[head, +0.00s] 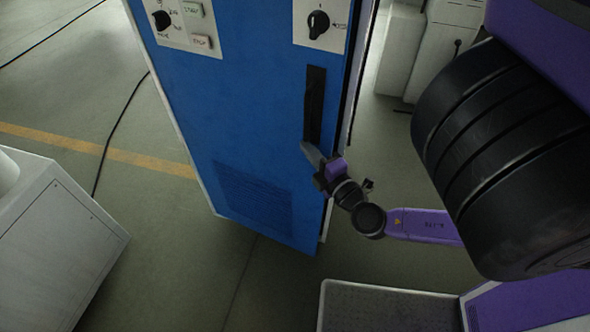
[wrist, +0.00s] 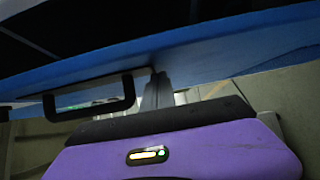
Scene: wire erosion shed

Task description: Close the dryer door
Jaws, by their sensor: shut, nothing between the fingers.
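The dryer is a tall blue cabinet with a blue door (head: 250,130) facing me in the head view. A dark gap runs along the door's right edge, so the door appears slightly ajar. A long black handle (head: 315,103) stands upright near that edge. It also shows in the wrist view as a black bracket (wrist: 128,92) left of the fingers. My gripper (head: 306,148) is shut and empty, its fingertips close to the handle's lower end. In the wrist view the fingers (wrist: 157,90) reach to the blue door face; whether they touch it I cannot tell.
Control panels with knobs (head: 318,24) and buttons sit at the door's top. A pale cabinet (head: 60,235) stands at lower left. White units (head: 425,45) stand behind at right. Black cables (head: 118,120) lie on the floor left, by a yellow line (head: 75,143). Floor in front is clear.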

